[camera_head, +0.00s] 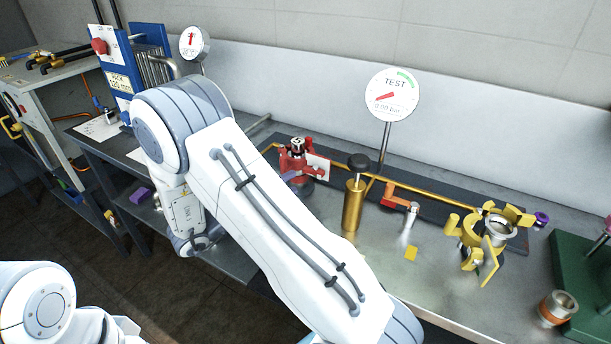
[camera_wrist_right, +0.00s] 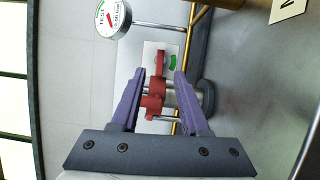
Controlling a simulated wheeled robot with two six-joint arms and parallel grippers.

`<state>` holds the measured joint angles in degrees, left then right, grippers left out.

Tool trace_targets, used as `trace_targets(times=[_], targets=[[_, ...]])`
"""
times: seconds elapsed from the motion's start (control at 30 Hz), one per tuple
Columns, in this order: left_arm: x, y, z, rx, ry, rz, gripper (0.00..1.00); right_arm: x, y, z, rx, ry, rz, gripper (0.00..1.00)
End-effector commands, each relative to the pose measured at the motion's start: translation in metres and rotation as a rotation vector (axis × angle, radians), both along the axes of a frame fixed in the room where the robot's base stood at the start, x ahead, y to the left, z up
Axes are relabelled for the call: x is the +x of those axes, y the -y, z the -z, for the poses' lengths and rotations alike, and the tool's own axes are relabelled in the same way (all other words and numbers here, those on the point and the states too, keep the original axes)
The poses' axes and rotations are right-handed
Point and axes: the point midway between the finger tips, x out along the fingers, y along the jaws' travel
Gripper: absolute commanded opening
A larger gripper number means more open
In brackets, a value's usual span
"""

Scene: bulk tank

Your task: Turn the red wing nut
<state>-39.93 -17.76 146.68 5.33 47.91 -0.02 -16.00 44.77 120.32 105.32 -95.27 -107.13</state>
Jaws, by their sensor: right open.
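A red clamp fitting (camera_head: 303,161) with a white tag sits on the pipework on the steel bench, near the middle in the head view. In the right wrist view the red clamp (camera_wrist_right: 153,104) shows between the fingers. A red bar (camera_wrist_right: 160,63) sticks up from it, likely the wing nut. My right gripper (camera_wrist_right: 159,75) is open, with one purple finger on each side of the red part. I cannot tell whether they touch it. My left gripper is not in view.
A brass cylinder with a black knob (camera_head: 352,203), an orange-handled valve (camera_head: 403,205) and an open yellow clamp (camera_head: 487,239) stand to the right. A green tray (camera_head: 570,255) is at the far right.

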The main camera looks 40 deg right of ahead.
Motion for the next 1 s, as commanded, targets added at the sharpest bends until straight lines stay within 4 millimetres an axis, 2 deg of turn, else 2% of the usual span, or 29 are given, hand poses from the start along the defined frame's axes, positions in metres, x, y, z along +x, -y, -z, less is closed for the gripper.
trace_targets(times=[0.1,0.3,0.47,0.7,0.73,0.83,1.0], targets=[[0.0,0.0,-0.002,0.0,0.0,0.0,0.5,-0.001,0.024,-0.001,0.001,0.0,0.004,0.45],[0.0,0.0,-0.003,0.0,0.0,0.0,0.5,-0.001,0.051,-0.001,0.002,0.002,0.002,0.45],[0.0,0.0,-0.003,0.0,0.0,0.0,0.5,0.0,0.058,-0.001,0.002,0.002,-0.001,0.45],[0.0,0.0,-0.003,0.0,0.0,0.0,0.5,0.0,0.059,-0.001,0.002,0.003,-0.002,0.45],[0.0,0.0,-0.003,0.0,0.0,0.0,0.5,0.0,0.059,-0.001,0.002,0.003,-0.002,0.37],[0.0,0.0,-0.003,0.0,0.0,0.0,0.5,0.0,0.059,-0.001,0.002,0.003,-0.003,0.0],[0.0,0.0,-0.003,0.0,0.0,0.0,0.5,0.0,0.058,-0.001,0.003,0.003,-0.003,0.0]])
